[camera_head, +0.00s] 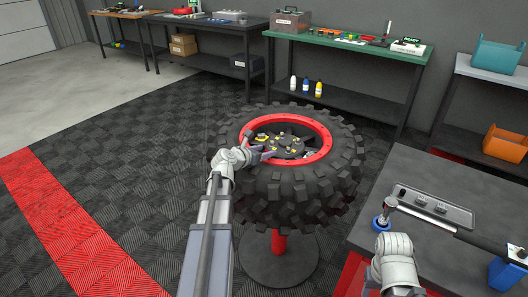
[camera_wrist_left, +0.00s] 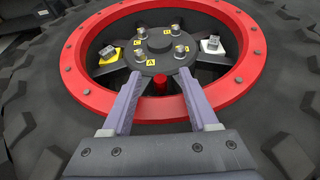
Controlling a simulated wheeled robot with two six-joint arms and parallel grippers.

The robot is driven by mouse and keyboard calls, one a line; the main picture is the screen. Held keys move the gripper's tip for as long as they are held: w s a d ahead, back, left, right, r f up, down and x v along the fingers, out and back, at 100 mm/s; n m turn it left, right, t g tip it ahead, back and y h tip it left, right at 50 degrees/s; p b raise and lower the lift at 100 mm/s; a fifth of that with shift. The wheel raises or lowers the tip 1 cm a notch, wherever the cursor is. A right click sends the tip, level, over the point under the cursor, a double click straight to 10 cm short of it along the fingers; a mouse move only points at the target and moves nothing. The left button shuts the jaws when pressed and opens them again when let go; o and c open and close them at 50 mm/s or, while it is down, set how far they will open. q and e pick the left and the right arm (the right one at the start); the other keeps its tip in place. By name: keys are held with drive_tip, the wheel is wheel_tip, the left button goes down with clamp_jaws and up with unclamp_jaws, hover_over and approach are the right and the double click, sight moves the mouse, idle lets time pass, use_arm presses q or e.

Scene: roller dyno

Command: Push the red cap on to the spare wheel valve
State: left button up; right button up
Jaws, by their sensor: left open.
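The spare wheel, a knobbly black tyre (camera_head: 300,195) with a red rim ring (camera_head: 322,152), lies flat on a red post (camera_head: 278,243). My left gripper (camera_head: 268,152) is open over the near left part of the rim. In the left wrist view, its two fingers (camera_wrist_left: 158,84) point toward the dark hub (camera_wrist_left: 160,42) and hold nothing. A small red cylinder (camera_wrist_left: 160,84) shows between the fingertips, below the hub; I cannot tell whether it is the cap or the post. The valve is not clearly distinguishable. My right wrist shows at lower right, without visible fingers.
Several studs with yellow letter labels ring the hub. A yellow block (camera_wrist_left: 109,54) and a white block (camera_wrist_left: 212,44) sit inside the rim. A grey table (camera_head: 433,178) with a tray (camera_head: 432,207) and a long tool is at right. A green bench (camera_head: 340,43) stands behind.

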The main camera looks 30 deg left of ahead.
use_arm(q)
drive_tip(key=shift+s, duration=0.1)
drive_tip(key=p+v, duration=0.3)
drive_tip(key=v, duration=0.4)
drive_tip(key=shift+s+r, duration=0.25)
drive_tip(key=shift+s, duration=0.05)
drive_tip(key=shift+f, duration=0.1)
